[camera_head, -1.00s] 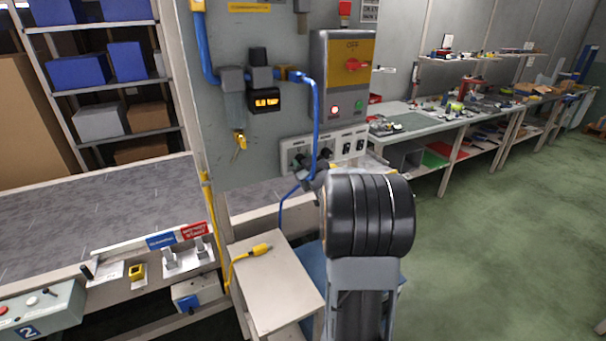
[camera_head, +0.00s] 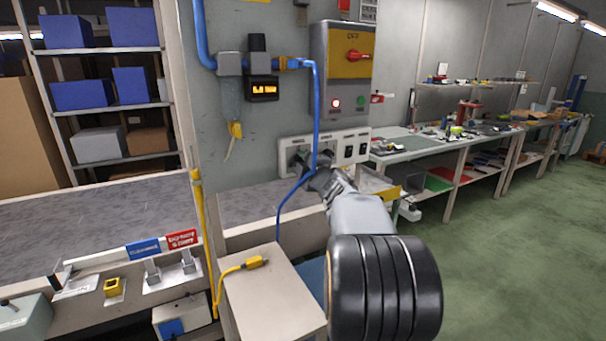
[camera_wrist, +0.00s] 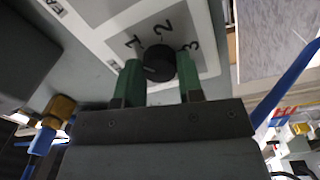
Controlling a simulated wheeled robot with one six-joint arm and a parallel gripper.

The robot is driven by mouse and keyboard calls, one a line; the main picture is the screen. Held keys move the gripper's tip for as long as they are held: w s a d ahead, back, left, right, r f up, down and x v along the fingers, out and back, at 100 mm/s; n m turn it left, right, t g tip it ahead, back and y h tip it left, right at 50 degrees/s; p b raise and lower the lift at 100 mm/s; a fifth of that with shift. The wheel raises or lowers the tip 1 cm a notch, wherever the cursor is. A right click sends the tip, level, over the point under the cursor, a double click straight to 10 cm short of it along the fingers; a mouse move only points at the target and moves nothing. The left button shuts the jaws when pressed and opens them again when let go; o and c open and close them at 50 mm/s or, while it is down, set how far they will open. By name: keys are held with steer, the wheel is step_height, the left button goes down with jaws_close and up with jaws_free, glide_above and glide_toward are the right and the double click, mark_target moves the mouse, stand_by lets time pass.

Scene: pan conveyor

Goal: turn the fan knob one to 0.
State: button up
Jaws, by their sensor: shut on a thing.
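The black fan knob (camera_wrist: 159,63) sits on a pale plate (camera_wrist: 205,34) marked 1, 2 and 3 in the wrist view. My gripper (camera_wrist: 160,75) has its green fingers on either side of the knob and is shut on it. A 0 mark and the knob's pointer cannot be made out. In the head view the white switch panel (camera_head: 361,139) is on the grey wall, and my gripper reaches its left part; my wrist and the blue cable partly hide the knobs there.
A blue cable (camera_head: 316,110) hangs in front of the panel, close to my gripper. Above the panel is a grey switch box (camera_head: 320,72) with a red handle. A small table (camera_head: 270,295) with a yellow plug stands below.

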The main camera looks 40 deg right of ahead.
steer(key=shift+n+y+b, duration=0.5)
steer(key=shift+n+b, duration=2.5)
steer(key=shift+n, duration=2.2)
steer(key=o, duration=0.9)
steer(key=shift+s, duration=0.15)
steer(key=s, duration=0.4)
steer(key=s+a, duration=0.1)
steer(key=s, duration=0.8)
steer(key=shift+s+a+f, duration=0.2)
steer(key=shift+s+f, duration=0.05)
steer(key=shift+f, duration=0.1)
